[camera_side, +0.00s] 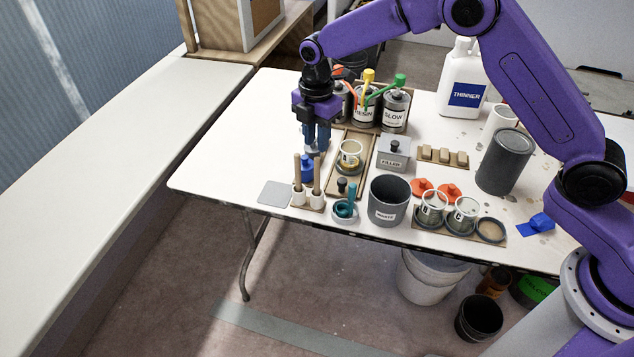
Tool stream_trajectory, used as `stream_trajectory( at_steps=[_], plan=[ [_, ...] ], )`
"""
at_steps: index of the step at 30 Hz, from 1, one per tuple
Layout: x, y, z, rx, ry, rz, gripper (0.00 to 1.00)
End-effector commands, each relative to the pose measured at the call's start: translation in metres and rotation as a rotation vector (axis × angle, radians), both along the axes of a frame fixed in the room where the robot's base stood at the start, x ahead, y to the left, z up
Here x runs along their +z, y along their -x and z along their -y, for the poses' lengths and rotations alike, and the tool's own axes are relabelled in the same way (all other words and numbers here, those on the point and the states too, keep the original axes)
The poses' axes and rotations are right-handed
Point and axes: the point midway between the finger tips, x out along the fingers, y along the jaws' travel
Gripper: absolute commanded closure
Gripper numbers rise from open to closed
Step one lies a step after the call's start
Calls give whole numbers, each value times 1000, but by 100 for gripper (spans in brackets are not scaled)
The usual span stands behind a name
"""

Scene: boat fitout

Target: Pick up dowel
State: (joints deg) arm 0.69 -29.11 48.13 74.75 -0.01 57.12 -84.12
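Two light wooden dowels stand upright in small white cups on a wooden base near the table's front left. One is the left dowel (297,170) and the other is the right dowel (316,175). My gripper (316,151) points down with its blue fingers just above and behind the dowels in the picture. The fingers appear close together, and I cannot tell whether they are apart or shut. No dowel is visibly held. A blue object (307,169) behind the dowels is partly hidden by them.
A grey plate (273,193) lies left of the dowels. Labelled cans, including a slow can (395,111), stand behind my gripper. The table's left part is clear.

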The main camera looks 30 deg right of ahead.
Motion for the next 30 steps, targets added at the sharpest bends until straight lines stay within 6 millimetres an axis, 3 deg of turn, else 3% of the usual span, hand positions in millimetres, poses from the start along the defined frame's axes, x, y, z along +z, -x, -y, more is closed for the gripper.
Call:
stream_trajectory(
  at_steps=[3,14,21,30],
  plan=[
    [-22,1,0,1,2,-4,72],
    [-50,1,0,0,1,-3,72],
    [-83,3,0,1,1,-3,72],
    [-93,2,0,0,0,1,72]
  ],
)
